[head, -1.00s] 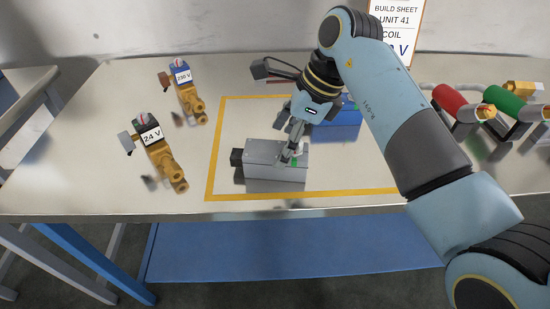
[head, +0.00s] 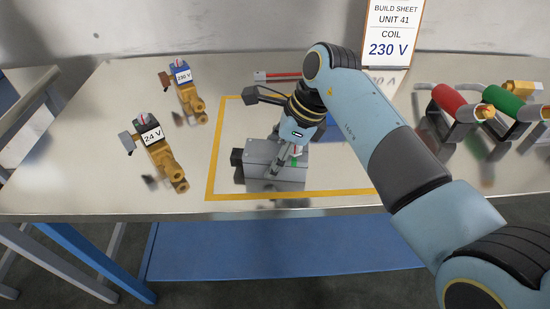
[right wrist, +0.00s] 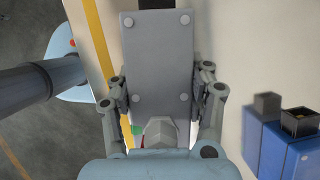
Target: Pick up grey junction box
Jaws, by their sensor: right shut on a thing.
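The grey junction box (head: 262,157) lies inside the yellow outline on the table, with a dark fitting on its left end. My right gripper (head: 285,165) reaches down over its right part. In the right wrist view the box (right wrist: 158,60) shows its grey lid with corner screws, and the fingers of the gripper (right wrist: 160,100) press on both of its long sides. The box looks to be on or very close to the table; I cannot tell if there is a gap. My left gripper is not in view.
A 24 V valve (head: 158,150) and a 230 V valve (head: 187,90) lie at the left. A blue box (right wrist: 280,145) is close beside the gripper. A build sheet (head: 391,33) reads 230 V.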

